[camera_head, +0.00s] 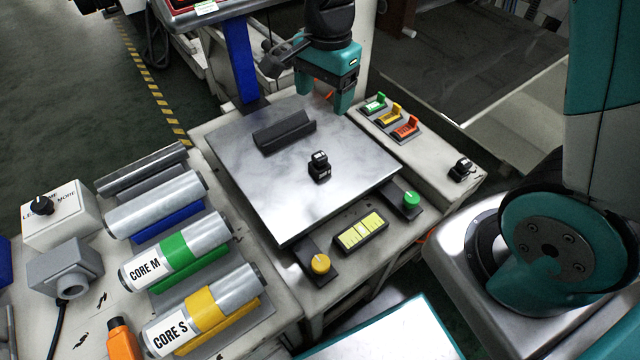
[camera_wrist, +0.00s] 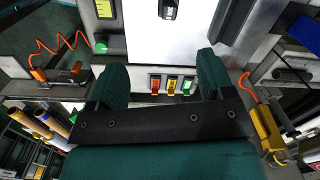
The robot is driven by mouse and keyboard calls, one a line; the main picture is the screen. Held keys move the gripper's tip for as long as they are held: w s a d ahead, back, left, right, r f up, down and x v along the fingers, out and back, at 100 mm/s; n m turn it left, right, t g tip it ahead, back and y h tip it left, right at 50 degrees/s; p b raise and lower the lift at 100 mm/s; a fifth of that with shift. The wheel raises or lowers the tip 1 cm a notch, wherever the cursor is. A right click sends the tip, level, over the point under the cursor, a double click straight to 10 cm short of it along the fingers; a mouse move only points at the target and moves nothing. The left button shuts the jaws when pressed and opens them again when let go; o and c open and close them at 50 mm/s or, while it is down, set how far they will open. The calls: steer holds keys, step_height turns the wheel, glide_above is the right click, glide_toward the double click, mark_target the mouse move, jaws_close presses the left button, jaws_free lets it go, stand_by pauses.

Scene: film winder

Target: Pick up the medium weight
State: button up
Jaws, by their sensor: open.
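Three small colored pieces stand in a row on the bench's right strip: green (camera_head: 376,103), yellow (camera_head: 390,114) and orange-red (camera_head: 405,127). No readable label shows which is the medium weight; the yellow one is the middle of the row. In the wrist view the orange-red (camera_wrist: 155,84), yellow (camera_wrist: 172,85) and green (camera_wrist: 187,86) pieces appear between my fingers. My gripper (camera_head: 325,100) is open and empty, above the far edge of the metal plate, left of the row. Its two green fingers (camera_wrist: 160,75) show apart in the wrist view.
A metal plate (camera_head: 240,185) bears a black block (camera_head: 284,130) and a small black device (camera_head: 319,166). Another black device (camera_head: 462,169) sits right. Green (camera_head: 411,199) and yellow (camera_head: 320,264) buttons flank a yellow display (camera_head: 361,232). Labeled cores (camera_head: 175,250) lie left. A blue post (camera_head: 240,60) stands behind.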

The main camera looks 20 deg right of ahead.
step_height(320, 180, down, 6)
steer(key=w+d+m+b, duration=0.1)
steer(key=w+d+m, duration=0.1)
steer(key=m, duration=0.1)
steer(key=b, duration=0.2)
glide_toward(319, 165)
steer(key=shift+h, duration=0.3)
steer(key=f, duration=0.2)
steer(key=w+d+f, duration=0.1)
steer(key=f, duration=0.3)
steer(key=shift+w+d, duration=0.2)
steer(key=f, duration=0.2)
steer(key=f+b, duration=0.1)
steer(key=f, duration=0.1)
steer(key=a+f, duration=0.1)
steer(key=f, duration=0.1)
steer(key=shift+w+f, duration=0.15)
steer(key=shift+w, duration=0.05)
steer(key=c, duration=1.3)
steer(key=shift+o, duration=0.2)
